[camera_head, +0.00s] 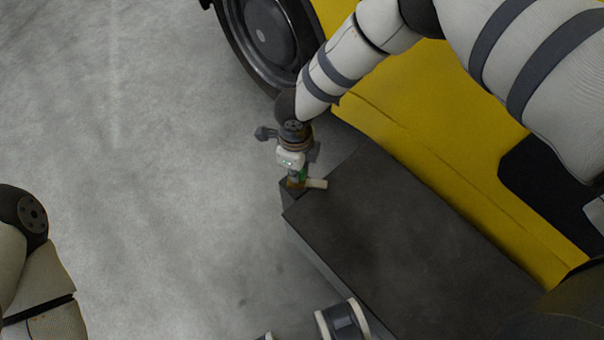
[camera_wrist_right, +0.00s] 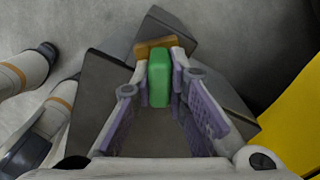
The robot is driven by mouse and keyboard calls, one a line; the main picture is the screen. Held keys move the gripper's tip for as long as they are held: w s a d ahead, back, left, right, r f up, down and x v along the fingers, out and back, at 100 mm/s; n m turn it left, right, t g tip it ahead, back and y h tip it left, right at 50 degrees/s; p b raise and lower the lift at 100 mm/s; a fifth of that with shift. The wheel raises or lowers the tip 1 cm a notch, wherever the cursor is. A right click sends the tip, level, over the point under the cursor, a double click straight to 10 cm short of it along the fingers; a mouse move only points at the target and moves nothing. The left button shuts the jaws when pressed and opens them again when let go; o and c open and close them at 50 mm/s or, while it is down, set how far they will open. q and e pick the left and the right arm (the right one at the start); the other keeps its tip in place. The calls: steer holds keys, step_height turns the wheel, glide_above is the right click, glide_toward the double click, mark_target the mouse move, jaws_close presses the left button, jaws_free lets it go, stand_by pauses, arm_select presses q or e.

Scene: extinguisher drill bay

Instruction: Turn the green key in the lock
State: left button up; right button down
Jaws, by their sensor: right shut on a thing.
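The green key (camera_wrist_right: 159,80) shows in the right wrist view as an upright green block between my fingertips. My right gripper (camera_wrist_right: 160,75) is shut on it, one finger on each side. Just beyond the key is a brass-coloured piece (camera_wrist_right: 157,44), apparently the lock, at the end of the dark box. In the head view my right gripper (camera_head: 300,177) is low over the box's far left corner, with a sliver of green (camera_head: 302,174) at its fingers. I cannot tell how deep the key sits in the lock. My left gripper cannot be made out.
The dark grey box (camera_head: 400,230) has a clear top. A yellow vehicle (camera_head: 400,120) with a black wheel (camera_head: 268,35) stands close along its right side. Grey concrete floor (camera_head: 150,150) is open to the left. Parts of my left arm show at the left edge.

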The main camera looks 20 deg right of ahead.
steer(key=m+p, duration=0.1)
steer(key=m, duration=0.2)
steer(key=shift+r+m, duration=0.1)
steer(key=shift+m, duration=0.2)
steer(key=m+p, duration=0.1)
steer(key=m, duration=0.2)
steer(key=shift+m+p, duration=0.35)
steer(key=shift+m, duration=0.05)
steer(key=c, duration=2)
jaws_free()
steer(key=shift+m, duration=0.3)
steer(key=o, duration=0.5)
arm_select(q)
steer(key=v, duration=0.2)
steer(key=shift+r, duration=0.4)
